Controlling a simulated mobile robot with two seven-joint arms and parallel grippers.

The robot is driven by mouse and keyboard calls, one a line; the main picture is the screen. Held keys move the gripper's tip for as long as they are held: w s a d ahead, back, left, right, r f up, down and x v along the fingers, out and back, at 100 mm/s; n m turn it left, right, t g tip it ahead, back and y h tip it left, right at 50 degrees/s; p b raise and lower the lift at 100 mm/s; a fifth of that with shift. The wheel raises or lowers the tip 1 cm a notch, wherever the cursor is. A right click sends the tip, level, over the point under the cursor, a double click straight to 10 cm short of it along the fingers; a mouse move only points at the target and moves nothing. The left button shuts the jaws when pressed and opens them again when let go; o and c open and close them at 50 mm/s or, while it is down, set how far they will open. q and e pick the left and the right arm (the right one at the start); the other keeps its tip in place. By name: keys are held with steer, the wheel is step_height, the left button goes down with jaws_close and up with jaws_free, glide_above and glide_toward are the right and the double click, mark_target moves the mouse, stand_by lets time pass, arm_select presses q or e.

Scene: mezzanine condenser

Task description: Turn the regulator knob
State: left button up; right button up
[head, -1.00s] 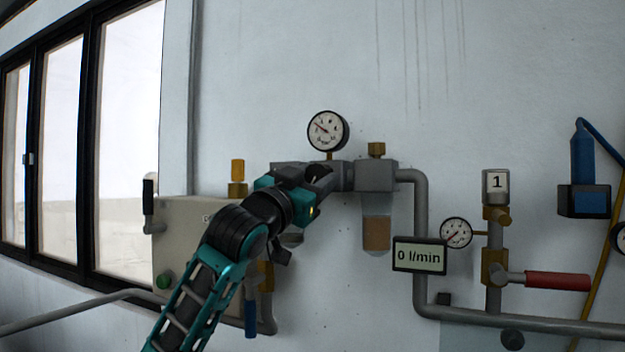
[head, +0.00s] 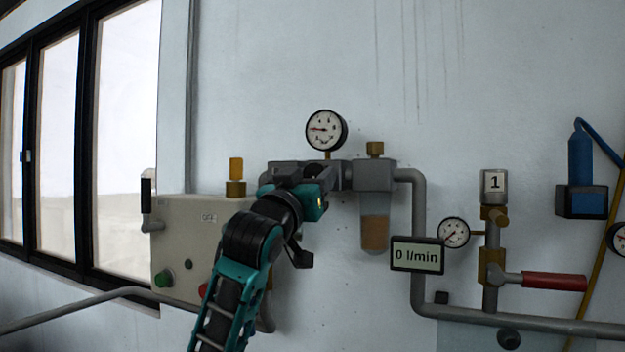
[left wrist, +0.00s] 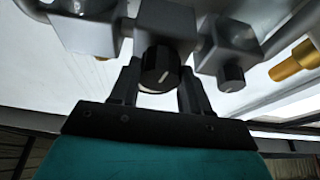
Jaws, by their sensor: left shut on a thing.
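The regulator knob is a black ribbed knob with a white pointer line (left wrist: 160,68), under a grey block on the pipe. In the left wrist view it sits between the two fingers of my left gripper (left wrist: 160,88), which is shut on it. The pointer line slants up to the right. In the head view my left gripper (head: 318,181) is at the grey block below the round gauge (head: 326,130) and hides the knob. The gauge's red needle points left. My right gripper is not in view.
A second black knob (left wrist: 232,76) is close on the right in the wrist view. A filter bowl (head: 375,229), a "0 l/min" display (head: 417,255) and a red-handled valve (head: 553,281) are to the right. A grey control box (head: 178,240) is on the left.

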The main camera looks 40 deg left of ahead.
arm_select(q)
steer(key=o, duration=1)
steer(key=shift+o, duration=0.2)
steer(key=b+v, duration=0.5)
steer(key=v, duration=0.8)
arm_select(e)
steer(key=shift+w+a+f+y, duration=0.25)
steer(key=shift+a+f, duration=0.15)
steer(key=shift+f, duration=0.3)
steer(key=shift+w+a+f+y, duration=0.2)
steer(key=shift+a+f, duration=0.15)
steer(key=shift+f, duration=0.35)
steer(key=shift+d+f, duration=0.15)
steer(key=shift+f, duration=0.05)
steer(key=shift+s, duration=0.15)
